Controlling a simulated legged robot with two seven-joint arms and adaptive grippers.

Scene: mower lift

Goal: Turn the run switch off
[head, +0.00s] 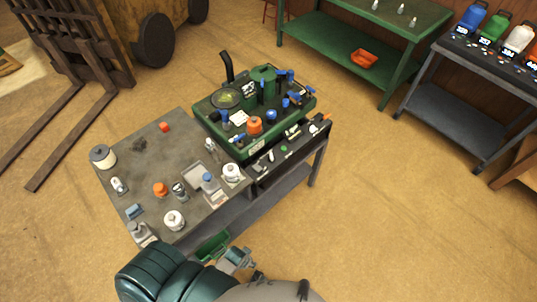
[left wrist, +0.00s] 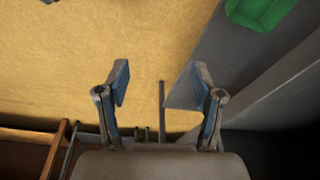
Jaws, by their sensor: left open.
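A green mower unit (head: 300,108) sits on the far right part of the workbench in the head view, with a black pipe, caps and blue fittings on top. A dark panel (head: 275,166) with small controls runs along its near side. I cannot tell which small part is the run switch. My left gripper (head: 240,259) is low in front of the bench's near edge, apart from the mower unit. In the left wrist view its two fingers (left wrist: 162,84) are spread, with nothing between them. My right gripper is not in view.
The workbench (head: 130,172) holds jars, orange caps and a shallow tray (head: 198,178). A green bin (head: 213,246) is close to my left gripper and also shows in the left wrist view (left wrist: 262,10). A forklift (head: 85,55) stands left, green shelving (head: 335,46) behind. Floor right of the bench is clear.

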